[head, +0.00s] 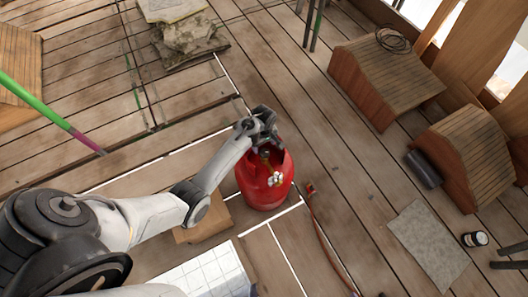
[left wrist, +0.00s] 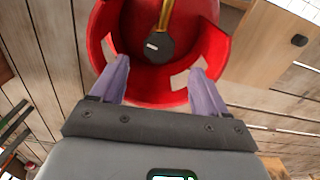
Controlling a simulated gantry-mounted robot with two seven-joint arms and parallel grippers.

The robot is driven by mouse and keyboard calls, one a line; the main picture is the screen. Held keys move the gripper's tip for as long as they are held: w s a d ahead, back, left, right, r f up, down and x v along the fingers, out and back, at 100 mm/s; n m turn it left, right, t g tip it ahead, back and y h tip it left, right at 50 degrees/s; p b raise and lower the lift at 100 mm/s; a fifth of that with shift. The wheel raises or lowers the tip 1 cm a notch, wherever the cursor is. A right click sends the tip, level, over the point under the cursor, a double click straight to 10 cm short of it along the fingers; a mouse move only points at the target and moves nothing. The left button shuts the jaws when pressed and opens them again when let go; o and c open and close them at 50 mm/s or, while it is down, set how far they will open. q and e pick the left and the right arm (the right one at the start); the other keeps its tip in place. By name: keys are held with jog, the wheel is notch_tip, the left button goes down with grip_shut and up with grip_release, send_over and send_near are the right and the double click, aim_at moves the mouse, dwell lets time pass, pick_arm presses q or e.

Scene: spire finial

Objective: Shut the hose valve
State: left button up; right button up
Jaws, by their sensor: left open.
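A red gas cylinder (head: 262,192) stands upright on the plank floor. My left gripper (head: 266,137) is at the far side of its top collar. In the left wrist view the open gripper (left wrist: 160,67) points at the red collar (left wrist: 112,50), with nothing between its fingers. Inside the collar is a dark round part (left wrist: 160,47) on a brass-coloured stem (left wrist: 165,14); I cannot tell whether it is the hose valve or how it is set. An orange-red hose (head: 322,235) lies on the floor right of the cylinder, its red end fitting (head: 310,188) near it. My right gripper is not in view.
A cardboard-coloured board (head: 203,222) lies left of the cylinder. Stone slabs (head: 185,35) are stacked at the back. Shingled wooden blocks (head: 390,75), a dark roll (head: 424,169), a grey mat (head: 428,243) and a can (head: 474,239) are at the right. Floor between hose and mat is clear.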

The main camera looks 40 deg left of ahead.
aim_at(265, 152)
pick_arm(q)
jog(key=shift+f+b, duration=1.15)
jog(key=shift+f, duration=1.85)
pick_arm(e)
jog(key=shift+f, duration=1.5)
pick_arm(q)
jog(key=c, duration=1)
jog(key=shift+r+m+p, duration=0.2)
jog(key=shift+m+p, duration=1.15)
jog(key=shift+m, duration=0.05)
jog(key=shift+c, duration=0.2)
jog(key=m+p, duration=0.2)
jog(key=m, duration=0.1)
jog(key=shift+w+m, duration=0.1)
jog(key=shift+m, duration=0.2)
jog(key=m+p, duration=0.1)
jog(key=m, duration=0.3)
jog(key=shift+f, duration=0.15)
jog(key=m, duration=0.5)
jog(key=shift+d+p, duration=0.1)
jog(key=shift+p, duration=0.3)
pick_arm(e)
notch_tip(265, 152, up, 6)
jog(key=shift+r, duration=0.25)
pick_arm(q)
jog(key=shift+f+m, duration=0.1)
jog(key=shift+m, duration=0.2)
